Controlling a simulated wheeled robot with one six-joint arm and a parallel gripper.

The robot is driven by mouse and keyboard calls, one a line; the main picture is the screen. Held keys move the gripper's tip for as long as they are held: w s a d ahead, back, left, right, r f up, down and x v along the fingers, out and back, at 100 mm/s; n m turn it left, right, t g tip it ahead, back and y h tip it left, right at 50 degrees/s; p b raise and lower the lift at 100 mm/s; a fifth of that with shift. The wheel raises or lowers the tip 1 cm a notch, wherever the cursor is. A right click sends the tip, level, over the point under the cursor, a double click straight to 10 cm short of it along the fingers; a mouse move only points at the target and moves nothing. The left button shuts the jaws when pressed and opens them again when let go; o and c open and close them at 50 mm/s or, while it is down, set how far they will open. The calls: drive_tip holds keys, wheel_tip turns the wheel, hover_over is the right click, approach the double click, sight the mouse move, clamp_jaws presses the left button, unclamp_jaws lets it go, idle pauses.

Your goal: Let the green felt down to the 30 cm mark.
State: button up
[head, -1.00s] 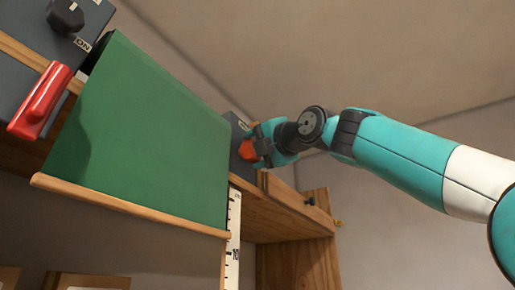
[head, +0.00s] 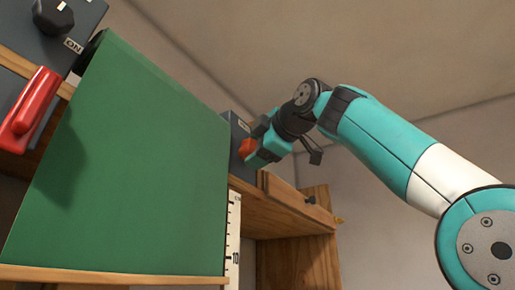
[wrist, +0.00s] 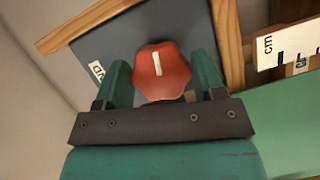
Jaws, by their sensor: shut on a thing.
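The green felt (head: 130,160) hangs as a wide sheet in the head view, with a wooden bar (head: 120,275) along its lower edge. The white ruler (head: 233,220) stands beside the felt's right edge. The bar is a little below the ruler's 10 mark; the 30 mark is out of view. My gripper (head: 252,150) is at the orange-red knob (wrist: 161,72) on a dark panel, right of the felt's top. In the wrist view its two fingers (wrist: 163,80) are around the knob, shut on it. The knob's white line points almost straight up.
A red handle (head: 30,108) and a black knob (head: 53,16) sit at the upper left. A wooden shelf frame (head: 290,225) is below my gripper. In the wrist view, the felt (wrist: 290,120) and ruler (wrist: 290,50) are at the right.

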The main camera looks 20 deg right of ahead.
drive_tip(key=shift+m, duration=0.5)
idle(0.4)
drive_tip(key=o, duration=0.9)
drive_tip(key=shift+d, duration=0.1)
drive_tip(key=shift+c, duration=0.2)
drive_tip(key=shift+s, duration=0.1)
